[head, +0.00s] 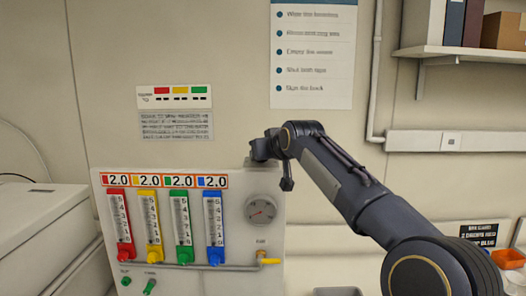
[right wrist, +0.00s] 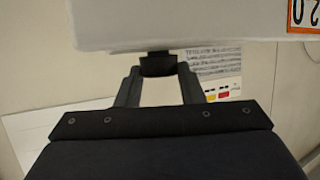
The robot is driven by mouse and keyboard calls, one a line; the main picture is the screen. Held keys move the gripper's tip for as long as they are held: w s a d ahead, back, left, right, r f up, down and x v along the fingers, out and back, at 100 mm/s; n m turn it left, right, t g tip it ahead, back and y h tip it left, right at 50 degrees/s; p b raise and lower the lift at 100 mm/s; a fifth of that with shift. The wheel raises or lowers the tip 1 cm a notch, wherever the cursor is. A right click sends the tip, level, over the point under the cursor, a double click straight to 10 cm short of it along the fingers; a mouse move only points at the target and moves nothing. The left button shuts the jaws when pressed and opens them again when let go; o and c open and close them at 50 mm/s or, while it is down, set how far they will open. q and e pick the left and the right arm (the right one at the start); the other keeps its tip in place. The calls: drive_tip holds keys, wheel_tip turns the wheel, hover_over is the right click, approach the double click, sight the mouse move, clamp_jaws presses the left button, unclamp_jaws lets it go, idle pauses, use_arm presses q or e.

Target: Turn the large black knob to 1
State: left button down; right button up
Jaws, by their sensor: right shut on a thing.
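The black knob (right wrist: 158,66) shows in the right wrist view as a short dark cylinder against the edge of the white panel box (right wrist: 190,22). The fingers of my right gripper (right wrist: 158,76) stand on both sides of it and are shut on it. In the head view my right gripper (head: 262,158) is at the top right of the panel box (head: 240,185), and the knob cannot be made out there. The knob's pointer and any scale marks do not show. My left gripper is in neither view.
The panel front carries red (head: 122,228), yellow (head: 151,228), green (head: 181,228) and blue (head: 213,228) flow tubes, each under a 2.0 label. A round gauge (head: 262,211) sits at their right. A white machine (head: 40,225) stands left; a shelf (head: 460,52) hangs upper right.

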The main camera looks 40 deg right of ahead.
drive_tip(key=o, duration=1)
drive_tip(key=b+v, duration=0.2)
drive_tip(key=v, duration=0.5)
drive_tip(key=shift+s+a+r, duration=0.1)
drive_tip(key=shift+s+r, duration=0.05)
drive_tip(key=shift+s, duration=0.2)
